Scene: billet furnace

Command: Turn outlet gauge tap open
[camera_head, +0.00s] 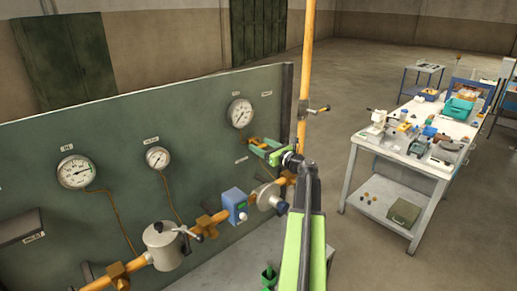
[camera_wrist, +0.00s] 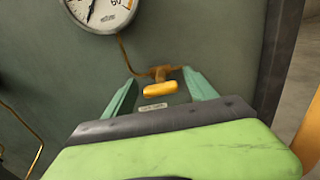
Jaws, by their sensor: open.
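The outlet gauge tap (camera_wrist: 160,90) has a small yellow handle on a brass body, at the foot of a thin pipe below a round white gauge (camera_wrist: 101,10). In the wrist view the handle lies roughly crosswise, slightly tilted. My gripper (camera_wrist: 158,79) is open, with one green finger on each side of the handle. I cannot tell whether the fingers touch it. In the head view my gripper (camera_head: 262,146) is at the right part of the green panel, below the right gauge (camera_head: 240,113); the tap is mostly hidden there.
The green panel (camera_head: 110,120) carries two more gauges, left (camera_head: 75,172) and middle (camera_head: 157,157). An orange pipe with a blue box (camera_head: 235,205) and a grey canister (camera_head: 165,245) runs below. A vertical orange pipe (camera_head: 304,70) stands close right. A cluttered workbench (camera_head: 395,150) stands farther right.

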